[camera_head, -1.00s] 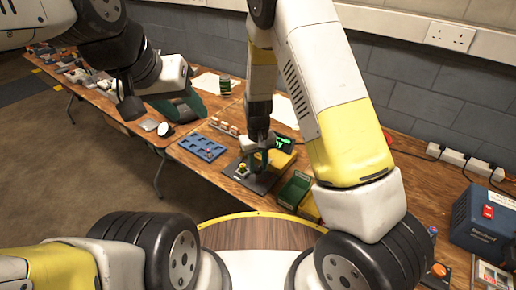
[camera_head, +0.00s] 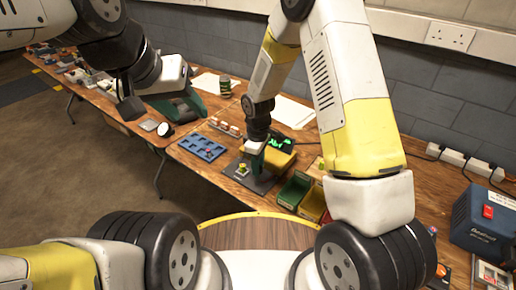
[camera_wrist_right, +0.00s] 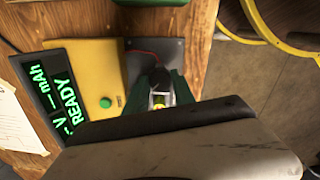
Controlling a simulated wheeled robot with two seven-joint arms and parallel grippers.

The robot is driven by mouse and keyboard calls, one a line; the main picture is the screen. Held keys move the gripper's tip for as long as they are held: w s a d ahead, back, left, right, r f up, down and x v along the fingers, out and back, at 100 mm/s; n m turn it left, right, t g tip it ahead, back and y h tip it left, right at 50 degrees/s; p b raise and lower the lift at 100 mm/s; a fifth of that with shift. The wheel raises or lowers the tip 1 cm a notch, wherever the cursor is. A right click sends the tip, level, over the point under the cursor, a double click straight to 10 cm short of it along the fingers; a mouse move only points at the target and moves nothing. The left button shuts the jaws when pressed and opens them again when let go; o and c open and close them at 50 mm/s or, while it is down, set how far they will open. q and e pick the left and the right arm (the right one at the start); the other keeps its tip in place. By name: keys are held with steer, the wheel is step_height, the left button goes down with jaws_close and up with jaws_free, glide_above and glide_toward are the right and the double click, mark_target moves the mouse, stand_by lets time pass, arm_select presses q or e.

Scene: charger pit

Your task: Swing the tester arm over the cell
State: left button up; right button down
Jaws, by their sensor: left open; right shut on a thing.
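The tester has a yellow box (camera_head: 280,147) with a lit green display reading READY (camera_wrist_right: 62,92), a green button and a dark grey base plate (camera_head: 262,186). My right gripper (camera_head: 256,163) is low over this plate, with its green fingers (camera_wrist_right: 160,88) shut on a small pale part. That part looks like the tester arm, but the fingers mostly hide it. A small yellow-topped piece (camera_head: 242,168), perhaps the cell, is on the plate just left of the fingers. It also shows beside them in the right wrist view (camera_wrist_right: 158,101). My left gripper (camera_head: 187,106) is open and empty over the table.
A blue tray with pockets (camera_head: 202,147) lies left of the plate. A blue power unit (camera_head: 484,218) is at far right. White papers (camera_head: 292,112) lie behind the tester.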

steer(key=n, duration=0.4)
steer(key=shift+n, duration=2.2)
steer(key=c, duration=1.1)
jaws_free()
steer(key=shift+o, duration=0.2)
step_height(320, 180, up, 8)
steer(key=shift+f, duration=0.1)
